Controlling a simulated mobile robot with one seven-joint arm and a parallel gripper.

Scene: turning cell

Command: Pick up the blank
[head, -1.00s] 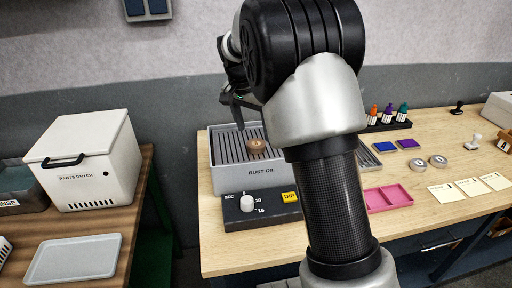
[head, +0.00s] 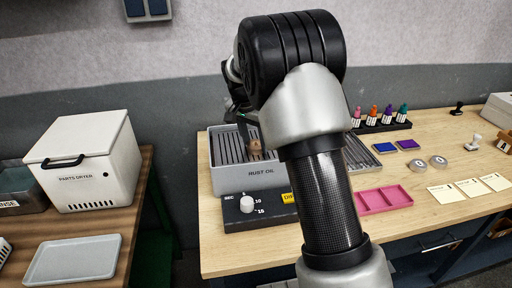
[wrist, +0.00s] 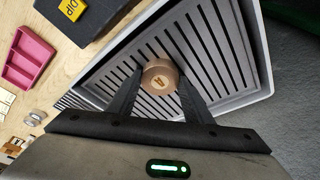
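The blank is a round copper-brown disc (wrist: 160,76) with a mark on its top face. It is on the slatted rack of the grey rust oil tray (wrist: 250,88). I see no clear lift off the slats.
A control box with a white knob (head: 247,204) stands in front of the tray. A pink tray (head: 385,199), ink pads and bottles lie to the right on the wooden bench. A white parts dryer (head: 85,160) stands on the left table.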

